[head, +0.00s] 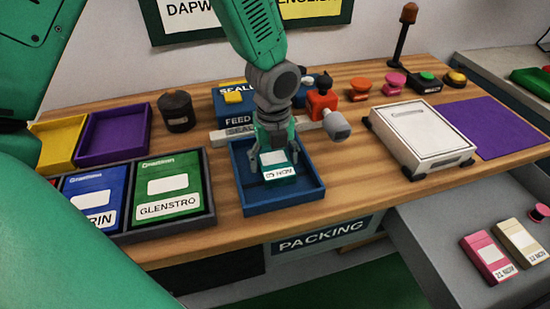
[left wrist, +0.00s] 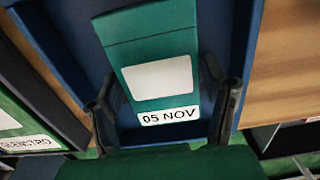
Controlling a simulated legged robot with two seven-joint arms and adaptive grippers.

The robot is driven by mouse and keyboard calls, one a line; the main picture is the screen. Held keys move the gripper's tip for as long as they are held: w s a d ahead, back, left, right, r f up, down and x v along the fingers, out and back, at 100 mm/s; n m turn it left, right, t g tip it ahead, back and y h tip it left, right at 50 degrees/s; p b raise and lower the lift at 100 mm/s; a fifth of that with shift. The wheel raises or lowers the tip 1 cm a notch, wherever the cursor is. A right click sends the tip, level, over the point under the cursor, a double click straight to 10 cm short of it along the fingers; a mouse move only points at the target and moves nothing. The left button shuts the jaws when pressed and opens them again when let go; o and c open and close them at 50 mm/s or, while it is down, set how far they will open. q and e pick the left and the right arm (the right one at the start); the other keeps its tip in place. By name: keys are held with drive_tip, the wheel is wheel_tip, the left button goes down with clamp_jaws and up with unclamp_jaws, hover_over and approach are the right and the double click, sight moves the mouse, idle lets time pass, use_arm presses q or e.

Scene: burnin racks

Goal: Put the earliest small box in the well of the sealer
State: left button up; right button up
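The small green box (head: 279,167) reads "05 NOV" and lies inside the blue-walled well (head: 287,202) in front of the sealer (head: 232,106). The box also shows in the left wrist view (left wrist: 157,75), slightly turned relative to my fingers. My left gripper (head: 273,160) points down into the well with a finger on each side of the box. In the left wrist view slim gaps show beside the box, so the fingers look open (left wrist: 160,85). A pink small box (head: 487,258) reads "21 NOV" and a cream one (head: 521,243) appears to read "12 NOV"; both lie at right. My right gripper is not in view.
A dark tray (head: 207,219) holding blue and green cartons stands left of the well. A red block with a grey knob (head: 336,126) stands close right of my gripper. A white case (head: 419,133) and purple mat (head: 497,127) lie farther right. Several buttons line the back.

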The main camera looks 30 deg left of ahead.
sight(272, 159)
use_arm(q)
drive_tip(key=shift+a, duration=0.65)
wheel_tip(272, 159, up, 12)
drive_tip(key=p, duration=0.2)
drive_tip(key=shift+p, duration=0.35)
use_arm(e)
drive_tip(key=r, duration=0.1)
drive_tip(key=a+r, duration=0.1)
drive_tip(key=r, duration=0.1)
use_arm(q)
drive_tip(key=shift+d+r, duration=0.1)
drive_tip(key=shift+d, duration=0.25)
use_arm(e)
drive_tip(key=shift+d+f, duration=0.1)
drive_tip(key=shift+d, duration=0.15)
